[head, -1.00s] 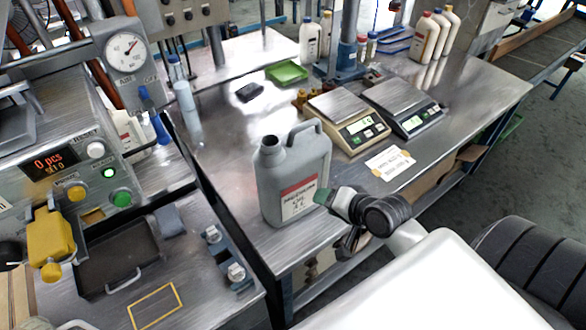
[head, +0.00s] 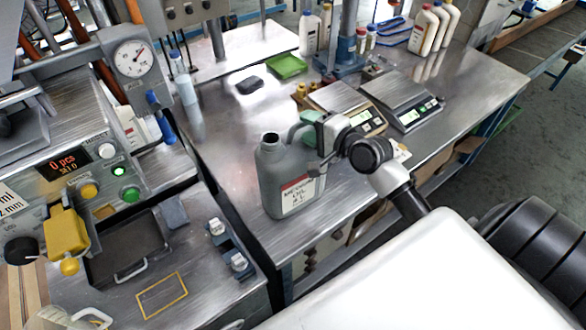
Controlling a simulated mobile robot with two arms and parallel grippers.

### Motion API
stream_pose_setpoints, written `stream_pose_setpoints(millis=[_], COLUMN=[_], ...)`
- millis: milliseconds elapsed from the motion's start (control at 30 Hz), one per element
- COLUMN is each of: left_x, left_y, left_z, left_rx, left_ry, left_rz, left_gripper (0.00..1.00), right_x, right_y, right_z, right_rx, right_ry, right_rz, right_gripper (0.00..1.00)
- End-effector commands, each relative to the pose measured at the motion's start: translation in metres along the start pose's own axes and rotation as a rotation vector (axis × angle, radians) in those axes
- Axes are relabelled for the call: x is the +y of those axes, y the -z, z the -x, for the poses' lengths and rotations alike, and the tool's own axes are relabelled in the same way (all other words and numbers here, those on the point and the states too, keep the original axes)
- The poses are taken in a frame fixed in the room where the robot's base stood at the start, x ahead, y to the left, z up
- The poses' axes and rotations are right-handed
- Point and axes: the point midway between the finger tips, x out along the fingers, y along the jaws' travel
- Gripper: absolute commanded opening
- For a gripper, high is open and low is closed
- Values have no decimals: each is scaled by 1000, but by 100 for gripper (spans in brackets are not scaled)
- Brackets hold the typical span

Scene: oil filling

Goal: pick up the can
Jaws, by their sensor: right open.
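The can (head: 280,170) is a grey jug with an open neck at its top left, a handle on the right and a red-and-white label. It stands upright on the metal table near its front edge. My right gripper (head: 316,150) is at the can's right side, by the handle (head: 299,131). The gripper is open. Its fingertips are partly hidden, and I cannot tell whether they touch the handle. My left gripper is not in view.
Two scales (head: 402,99) stand behind my right gripper. A green tray (head: 287,67) and a dark object (head: 249,85) lie farther back. A press machine with a gauge (head: 132,57) and buttons stands left. White bottles (head: 425,30) stand at the back.

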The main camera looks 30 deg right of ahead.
Motion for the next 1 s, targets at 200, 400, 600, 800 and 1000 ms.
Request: stream_pose_setpoints(millis=[200, 400, 600, 800, 1000], left_x=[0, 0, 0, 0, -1], left_y=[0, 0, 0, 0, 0], left_z=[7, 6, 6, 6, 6], left_rx=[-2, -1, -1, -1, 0], left_ry=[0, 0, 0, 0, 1], left_rz=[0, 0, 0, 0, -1], left_gripper=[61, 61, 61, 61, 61], right_x=[-1, 0, 0, 0, 0], right_y=[0, 0, 0, 0, 0], right_z=[-21, -22, -21, -21, -21], right_rx=[1, 1, 1, 1, 1], right_ry=[0, -1, -1, -1, 1], right_rz=[0, 1, 1, 1, 1], right_gripper=[48, 48, 19, 0, 0])
